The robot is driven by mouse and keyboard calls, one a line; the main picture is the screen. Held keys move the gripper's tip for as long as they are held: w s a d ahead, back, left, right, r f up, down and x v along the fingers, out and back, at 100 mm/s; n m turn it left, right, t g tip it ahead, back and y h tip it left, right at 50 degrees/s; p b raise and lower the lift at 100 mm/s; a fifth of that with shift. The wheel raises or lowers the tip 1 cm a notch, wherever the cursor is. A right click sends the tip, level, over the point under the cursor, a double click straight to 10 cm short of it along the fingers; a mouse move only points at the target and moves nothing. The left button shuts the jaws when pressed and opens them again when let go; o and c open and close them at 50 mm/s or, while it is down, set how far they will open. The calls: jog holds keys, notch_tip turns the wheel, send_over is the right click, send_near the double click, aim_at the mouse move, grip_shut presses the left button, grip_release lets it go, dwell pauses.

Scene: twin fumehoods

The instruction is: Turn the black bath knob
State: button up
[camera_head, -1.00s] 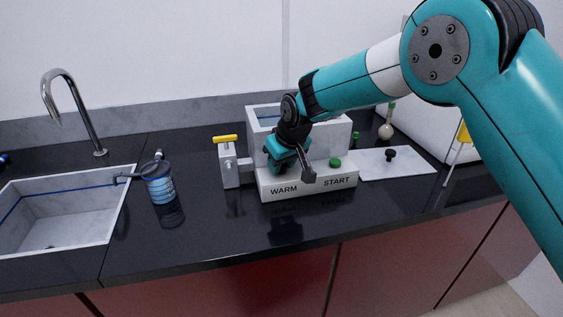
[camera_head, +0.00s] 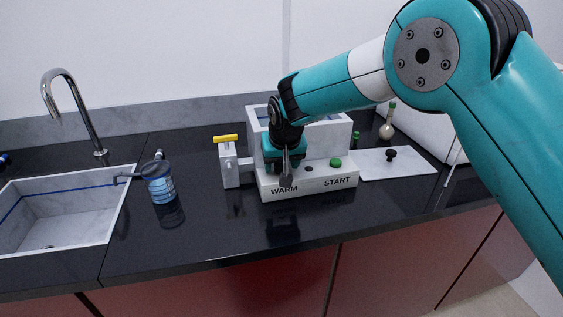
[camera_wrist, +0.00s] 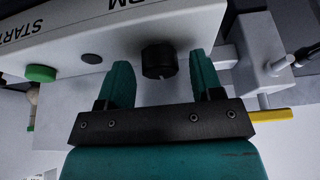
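The white bath (camera_head: 330,138) stands on the dark counter, with a front panel marked WARM and START. The black bath knob (camera_wrist: 158,61) shows in the wrist view on the panel's WARM side. My gripper (camera_wrist: 161,72) is open, with one teal finger on each side of the knob. Gaps show between the knob and both fingers, so it is not clamped. In the head view my gripper (camera_head: 286,178) is above the WARM label and hides the knob.
A green button (camera_head: 335,162) and a flat black disc (camera_head: 309,168) are on the panel to the right. A yellow-handled valve (camera_head: 228,140) stands close on the left. Further left are a blue-banded cup (camera_head: 160,186) and the sink (camera_head: 62,246). A white plate (camera_head: 420,168) lies right.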

jog(key=b+v, duration=0.2)
jog(key=v, duration=1.5)
jog(key=shift+s+r, duration=0.15)
jog(key=shift+d, duration=0.1)
jog(key=s+d+n+g, duration=0.2)
jog(key=s+d, duration=0.7)
jog(key=s, duration=0.1)
jog(key=s+d+f+n+g+y, duration=0.1)
jog(key=s+d+f, duration=0.1)
jog(key=s, duration=0.8)
jog(key=s+d+f+n+g+y, duration=0.1)
jog(key=s+d+f+y, duration=0.1)
jog(key=s, duration=0.8)
jog(key=shift+d+f, duration=0.5)
jog(key=shift+d, duration=0.7)
